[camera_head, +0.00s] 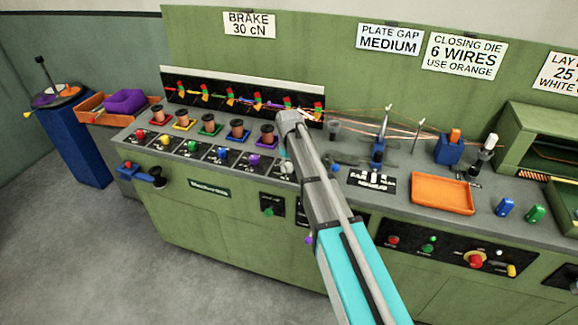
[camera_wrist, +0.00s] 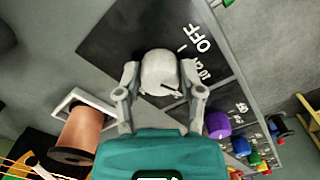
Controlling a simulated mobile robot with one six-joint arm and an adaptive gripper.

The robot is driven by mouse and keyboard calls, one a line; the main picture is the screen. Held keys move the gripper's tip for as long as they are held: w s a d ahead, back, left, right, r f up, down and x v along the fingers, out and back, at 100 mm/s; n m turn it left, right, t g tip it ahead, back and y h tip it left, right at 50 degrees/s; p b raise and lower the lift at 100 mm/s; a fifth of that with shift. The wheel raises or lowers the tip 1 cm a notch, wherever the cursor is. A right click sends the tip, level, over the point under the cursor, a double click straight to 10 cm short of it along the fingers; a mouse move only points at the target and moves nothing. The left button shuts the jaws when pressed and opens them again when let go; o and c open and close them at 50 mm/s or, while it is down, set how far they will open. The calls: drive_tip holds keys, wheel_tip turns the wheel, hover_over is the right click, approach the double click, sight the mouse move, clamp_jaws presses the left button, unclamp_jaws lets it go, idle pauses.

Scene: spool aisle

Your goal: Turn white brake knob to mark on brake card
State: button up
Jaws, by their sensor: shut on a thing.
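The brake card (camera_head: 249,24) on the green back wall reads "BRAKE 30 cN". In the wrist view the white brake knob (camera_wrist: 160,78) sits on a black dial plate (camera_wrist: 118,48). White print beside it reads "OFF", with a smaller mark below; the other marks are hidden or too blurred to read. A dark line shows on the knob's lower right side. My gripper (camera_wrist: 160,71) is shut on the knob, one finger on each side. In the head view my arm covers much of this spot, and the gripper's hold cannot be made out there.
A copper spool (camera_wrist: 82,132) stands close to the left of my gripper in the wrist view. A purple knob (camera_wrist: 217,125) is close on the right, in a row of coloured knobs. An orange tray (camera_head: 443,194) lies further right on the bench. Thin wires run behind my arm.

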drive_tip(key=m, duration=0.5)
drive_tip(key=shift+s+m, duration=0.1)
drive_tip(key=shift+m, duration=0.2)
drive_tip(key=m, duration=0.9)
drive_tip(key=shift+a, duration=0.1)
drive_tip(key=m, duration=0.5)
drive_tip(key=o, duration=1.2)
drive_tip(key=shift+c, duration=0.2)
drive_tip(key=shift+n, duration=0.3)
